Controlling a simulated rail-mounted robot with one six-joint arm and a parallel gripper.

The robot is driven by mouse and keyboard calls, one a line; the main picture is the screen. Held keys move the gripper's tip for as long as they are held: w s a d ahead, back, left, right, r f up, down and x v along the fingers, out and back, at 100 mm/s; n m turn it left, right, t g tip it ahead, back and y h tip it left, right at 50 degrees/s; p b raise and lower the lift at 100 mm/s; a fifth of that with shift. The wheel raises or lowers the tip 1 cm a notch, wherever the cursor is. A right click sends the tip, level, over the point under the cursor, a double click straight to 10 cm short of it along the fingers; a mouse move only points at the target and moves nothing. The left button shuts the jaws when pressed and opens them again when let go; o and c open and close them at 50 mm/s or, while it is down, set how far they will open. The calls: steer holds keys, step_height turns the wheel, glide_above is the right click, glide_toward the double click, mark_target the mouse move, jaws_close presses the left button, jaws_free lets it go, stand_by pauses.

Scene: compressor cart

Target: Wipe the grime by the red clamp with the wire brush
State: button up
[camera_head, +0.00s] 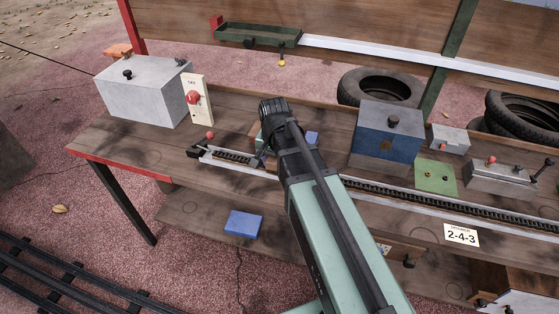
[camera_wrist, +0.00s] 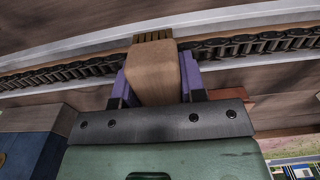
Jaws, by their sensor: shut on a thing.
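In the wrist view my gripper (camera_wrist: 155,80) has its two purple fingers closed on the sides of a light wooden block, the wire brush (camera_wrist: 153,72). Bristles (camera_wrist: 153,36) show at its far end, close to a chain in a pale rail; I cannot tell whether they touch anything. In the head view my arm hides the brush and fingers. No clamp is clearly identifiable as the red one; a red ball knob (camera_head: 210,135) stands by a black fitting at the rail's left end. I cannot make out the grime.
The wooden bench (camera_head: 130,150) carries a grey box (camera_head: 145,92), a board with a red button (camera_head: 193,97), a blue box (camera_head: 385,138) and a grey unit with a lever (camera_head: 497,180). The chain rail (camera_head: 430,203) runs along the front. A blue block (camera_head: 244,223) lies on the lower shelf.

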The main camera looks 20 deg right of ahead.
steer(key=shift+w+a, duration=0.7)
steer(key=shift+a, duration=0.2)
steer(key=shift+w+a, duration=0.65)
steer(key=shift+a, duration=0.3)
steer(key=shift+w+a, duration=0.7)
steer(key=shift+a, duration=0.2)
step_height(320, 180, up, 6)
steer(key=p, duration=0.6)
steer(key=shift+d, duration=0.1)
step_height(320, 180, up, 3)
steer(key=p, duration=0.3)
